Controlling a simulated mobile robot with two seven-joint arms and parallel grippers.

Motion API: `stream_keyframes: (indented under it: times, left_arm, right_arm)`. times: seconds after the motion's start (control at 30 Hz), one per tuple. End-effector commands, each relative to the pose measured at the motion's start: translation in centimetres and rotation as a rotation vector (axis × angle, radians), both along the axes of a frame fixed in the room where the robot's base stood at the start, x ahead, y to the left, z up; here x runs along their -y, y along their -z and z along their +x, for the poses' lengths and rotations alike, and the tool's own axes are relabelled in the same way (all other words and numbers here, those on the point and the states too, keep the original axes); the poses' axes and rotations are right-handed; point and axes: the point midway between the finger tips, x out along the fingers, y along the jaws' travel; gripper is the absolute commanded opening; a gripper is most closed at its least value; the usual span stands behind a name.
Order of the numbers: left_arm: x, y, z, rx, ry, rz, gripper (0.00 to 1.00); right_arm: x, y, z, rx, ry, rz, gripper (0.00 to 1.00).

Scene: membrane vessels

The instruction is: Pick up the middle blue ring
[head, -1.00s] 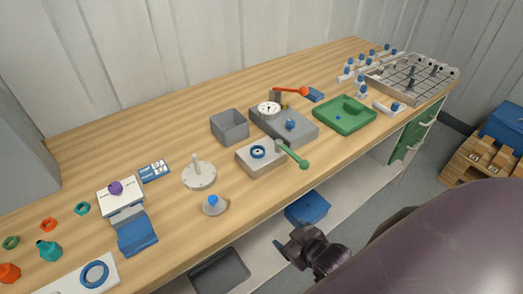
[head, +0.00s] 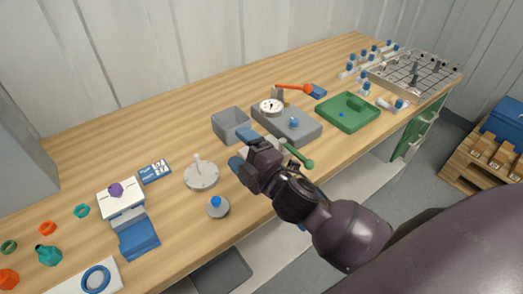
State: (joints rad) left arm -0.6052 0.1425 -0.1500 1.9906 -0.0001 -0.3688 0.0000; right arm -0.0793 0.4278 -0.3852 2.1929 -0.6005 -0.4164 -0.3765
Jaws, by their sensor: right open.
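My right gripper (head: 243,153) is open over the middle of the bench, reaching in from the lower right, and its blue fingertips point up and left. It covers most of a light grey block; a part of the block with a green-handled lever (head: 299,156) shows beside it. The blue ring on that block is hidden behind the gripper now, and I cannot tell how far the fingers are from it. Another blue ring (head: 83,279) lies on a white plate (head: 60,288) at the front left. My left gripper is not in view.
A grey open box (head: 231,124) and a grey block with a dial (head: 271,107) stand behind the gripper. A green tray (head: 347,112) is to the right. A round grey disc with a peg (head: 201,176) and a blue-topped grey knob (head: 217,207) stand to the left.

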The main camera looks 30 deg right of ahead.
Motion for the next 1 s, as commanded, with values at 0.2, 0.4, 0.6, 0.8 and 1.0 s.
stream_keyframes:
  times: [0.2, 0.4, 0.6, 0.8, 1.0]
  left_arm:
    - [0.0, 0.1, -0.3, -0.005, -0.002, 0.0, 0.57]
    - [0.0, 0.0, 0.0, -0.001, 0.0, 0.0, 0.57]
    - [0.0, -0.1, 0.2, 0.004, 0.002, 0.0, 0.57]
    - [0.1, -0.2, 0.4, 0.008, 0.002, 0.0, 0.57]
    - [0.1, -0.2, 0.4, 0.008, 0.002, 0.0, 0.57]
  right_arm:
    - [-6.8, -4.7, 1.3, 0.424, -0.329, -0.43, 0.77]
    - [-11.5, -5.0, 0.4, 0.785, -0.635, -0.839, 0.77]
    - [-12.6, -2.3, -0.2, 1.092, -0.964, -1.258, 0.77]
    - [-9.1, 1.2, 1.2, 1.301, -1.341, -1.672, 0.77]
    - [-1.3, 2.4, 4.6, 1.342, -1.782, -2.047, 0.77]
